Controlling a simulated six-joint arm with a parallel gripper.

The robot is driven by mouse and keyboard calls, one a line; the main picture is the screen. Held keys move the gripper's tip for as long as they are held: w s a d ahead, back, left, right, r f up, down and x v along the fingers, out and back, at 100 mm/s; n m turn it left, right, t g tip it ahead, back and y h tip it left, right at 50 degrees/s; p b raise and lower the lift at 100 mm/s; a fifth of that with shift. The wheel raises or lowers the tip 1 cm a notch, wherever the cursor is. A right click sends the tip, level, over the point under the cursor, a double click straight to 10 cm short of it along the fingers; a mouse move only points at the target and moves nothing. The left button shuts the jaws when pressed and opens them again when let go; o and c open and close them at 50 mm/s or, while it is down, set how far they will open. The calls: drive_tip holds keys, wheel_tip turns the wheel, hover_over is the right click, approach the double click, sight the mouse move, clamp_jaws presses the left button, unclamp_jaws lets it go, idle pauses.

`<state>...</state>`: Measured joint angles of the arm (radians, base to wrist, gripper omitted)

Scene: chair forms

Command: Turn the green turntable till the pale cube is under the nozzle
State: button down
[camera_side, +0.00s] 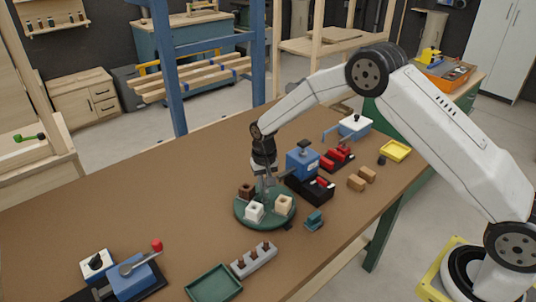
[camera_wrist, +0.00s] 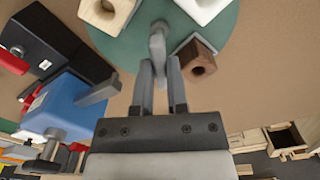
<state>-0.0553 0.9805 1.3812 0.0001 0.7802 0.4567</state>
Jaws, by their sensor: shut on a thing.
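The green turntable (camera_side: 240,217) stands on the bench and also shows in the wrist view (camera_wrist: 225,40). It carries a pale wood cube (camera_side: 284,204), a white cube (camera_side: 255,212) and a dark brown cube (camera_side: 246,191). In the wrist view the pale cube (camera_wrist: 104,14) is at the upper left and the brown cube (camera_wrist: 197,62) is right of the fingers. My gripper (camera_wrist: 159,64) is shut on a grey upright handle (camera_wrist: 157,42) on the turntable. A grey nozzle arm (camera_wrist: 98,92) juts from a blue block (camera_wrist: 55,104) toward the turntable; the pale cube is not under it.
A green tray (camera_side: 214,284) lies at the front edge.

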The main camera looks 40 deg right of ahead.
drive_tip(key=shift+n, duration=6.8)
drive_tip(key=c, duration=0.6)
unclamp_jaws()
drive_tip(key=shift+c, duration=0.2)
drive_tip(key=shift+r, duration=3.85)
